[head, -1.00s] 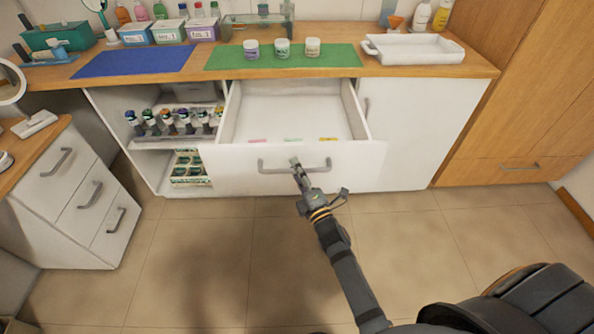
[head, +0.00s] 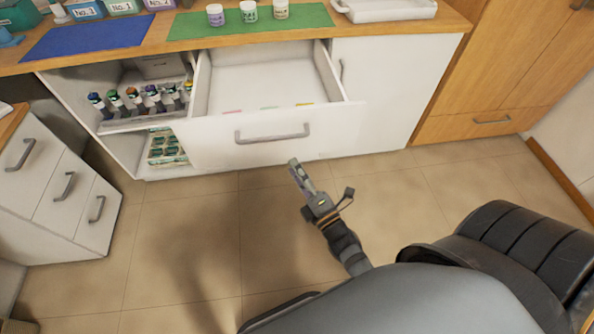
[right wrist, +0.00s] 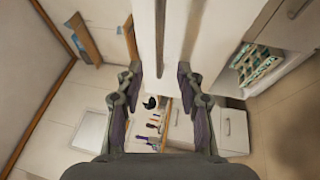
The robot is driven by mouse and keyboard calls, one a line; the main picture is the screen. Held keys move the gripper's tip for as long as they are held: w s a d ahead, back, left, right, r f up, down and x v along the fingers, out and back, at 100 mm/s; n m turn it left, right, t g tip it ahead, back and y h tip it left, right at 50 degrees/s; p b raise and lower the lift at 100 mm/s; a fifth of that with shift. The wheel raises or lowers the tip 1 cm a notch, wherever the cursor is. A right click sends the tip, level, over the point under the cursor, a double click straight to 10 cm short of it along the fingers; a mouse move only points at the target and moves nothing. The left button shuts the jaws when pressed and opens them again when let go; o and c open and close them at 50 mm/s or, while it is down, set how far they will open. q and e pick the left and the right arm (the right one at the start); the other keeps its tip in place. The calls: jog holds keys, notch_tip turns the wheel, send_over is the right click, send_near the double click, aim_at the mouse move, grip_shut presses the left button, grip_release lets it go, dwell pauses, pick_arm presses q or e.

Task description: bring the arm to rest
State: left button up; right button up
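My right gripper (head: 294,166) is in front of the open white drawer (head: 262,138), below and a little to the right of its grey handle (head: 272,134). It is apart from the handle in the head view. In the right wrist view my right gripper (right wrist: 158,76) shows its two fingers spread wide with nothing held between them. A white panel edge lies ahead of the fingers. My left gripper is in neither view.
The counter above holds three small jars (head: 249,12) on a green mat (head: 300,18), a blue mat (head: 85,36) and a white tray (head: 390,9). A drawer unit (head: 55,195) stands at left. Open floor (head: 190,225) lies in front of the cabinet.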

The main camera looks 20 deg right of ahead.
jog(key=shift+s, duration=0.1)
dwell(0.4)
jog(key=s+d+f+m+g+h+p, duration=0.1)
jog(key=s+d+f+m+g+p, duration=0.2)
jog(key=f, duration=0.6)
jog(key=s+f+m+g+h+p, duration=0.1)
jog(key=s+f+m+g, duration=0.3)
jog(key=f, duration=0.6)
jog(key=s+d+f+m+g+p, duration=0.2)
jog(key=s+f+m+g+p, duration=0.15)
jog(key=f, duration=0.55)
jog(key=s+d+f+m+g+p, duration=0.1)
jog(key=s+f+m+g, duration=0.1)
jog(key=s, duration=0.5)
jog(key=s+d+f+m+g, duration=0.2)
jog(key=s+f+m+g, duration=0.1)
jog(key=s, duration=0.5)
jog(key=s+d+f+m+g+h+p, duration=0.1)
jog(key=s+f+m+g, duration=0.2)
jog(key=s+f, duration=0.3)
jog(key=shift+s+d+m+p, duration=0.35)
jog(key=shift+s+m, duration=0.4)
jog(key=shift+s, duration=0.35)
